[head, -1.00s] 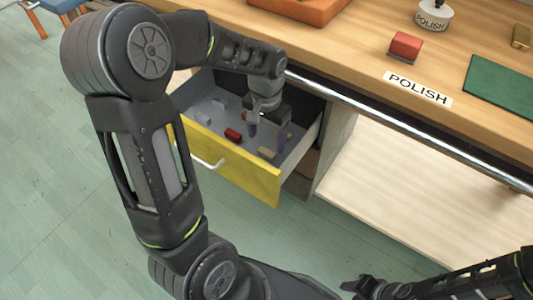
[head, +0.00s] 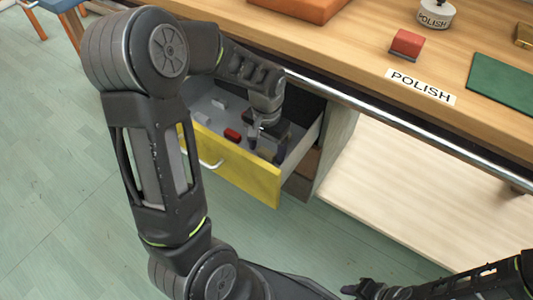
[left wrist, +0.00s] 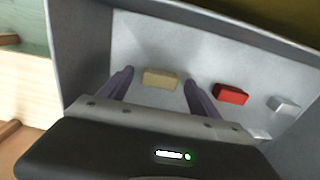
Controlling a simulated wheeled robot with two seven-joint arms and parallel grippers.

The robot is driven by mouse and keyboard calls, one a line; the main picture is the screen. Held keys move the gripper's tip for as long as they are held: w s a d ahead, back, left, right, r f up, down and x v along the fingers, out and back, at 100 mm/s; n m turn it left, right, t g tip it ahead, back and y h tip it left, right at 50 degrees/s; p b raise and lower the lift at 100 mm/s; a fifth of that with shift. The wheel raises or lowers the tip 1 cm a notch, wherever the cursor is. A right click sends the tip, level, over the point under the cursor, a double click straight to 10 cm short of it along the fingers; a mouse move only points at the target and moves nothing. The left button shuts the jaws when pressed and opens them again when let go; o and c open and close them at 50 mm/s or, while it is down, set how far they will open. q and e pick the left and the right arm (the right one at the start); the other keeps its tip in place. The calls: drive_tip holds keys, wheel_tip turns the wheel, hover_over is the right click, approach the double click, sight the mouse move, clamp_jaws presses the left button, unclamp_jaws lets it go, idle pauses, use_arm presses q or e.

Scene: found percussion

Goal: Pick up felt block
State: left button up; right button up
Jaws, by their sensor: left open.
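A tan block (left wrist: 160,79), which may be the felt block, lies on the grey floor of the open yellow-fronted drawer (head: 237,170). My left gripper (head: 267,146) points down into the drawer. In the left wrist view its two purple fingers (left wrist: 158,88) are open, with the tan block between and just beyond them, not gripped. In the head view the gripper hides the tan block. A red block (head: 233,134) lies beside it in the drawer and also shows in the left wrist view (left wrist: 230,94). My right gripper (head: 362,288) is low at the bottom right, its jaws unclear.
Pale small blocks (left wrist: 283,104) lie farther along the drawer. Drawer walls stand close around my left gripper. Above is the wooden worktop (head: 350,50) with a metal rail, a red block with a grey base (head: 407,43), a POLISH label (head: 420,87) and a green mat (head: 502,84).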

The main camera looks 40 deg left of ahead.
sight(267, 152)
use_arm(q)
drive_tip(key=shift+c, duration=0.4)
drive_tip(key=c, duration=1.3)
drive_tip(key=shift+r, duration=0.1)
wheel_tip(267, 152, up, 10)
drive_tip(key=shift+f+p, duration=0.1)
drive_tip(key=shift+p, duration=1.15)
